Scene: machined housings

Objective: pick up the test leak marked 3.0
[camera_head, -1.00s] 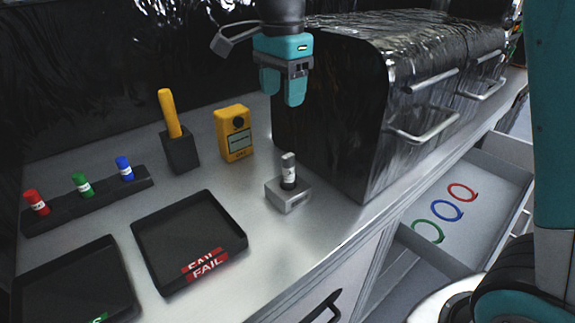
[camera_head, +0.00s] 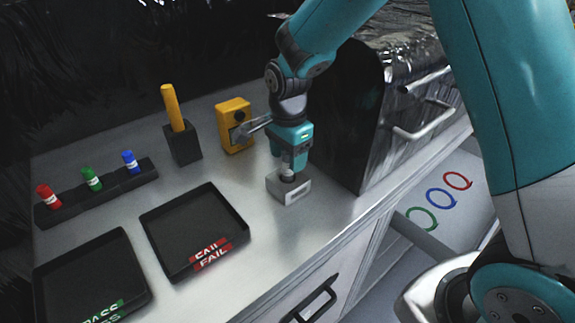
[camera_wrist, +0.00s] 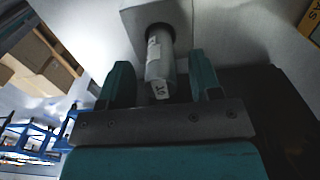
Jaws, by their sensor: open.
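A grey cylinder (camera_wrist: 160,66) with a white label stands in a light metal block (camera_head: 291,194); the label's marking is too small to read surely. In the head view only its lower part (camera_head: 288,178) shows under my gripper (camera_head: 291,163). My gripper is open, and in the wrist view its two teal fingers stand on either side of the cylinder, with gaps. Red (camera_head: 48,196), green (camera_head: 91,179) and blue (camera_head: 131,162) labelled cylinders stand in a black rack (camera_head: 107,191) at the left; their markings are unreadable.
A PASS tray (camera_head: 60,262) and a FAIL tray (camera_head: 152,240) lie at the front left. A yellow meter (camera_head: 229,112) and a dark holder (camera_head: 183,148) with a yellow stick stand behind. A black case (camera_head: 350,150) stands close right of the block. An open drawer (camera_head: 410,262) holds coloured rings.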

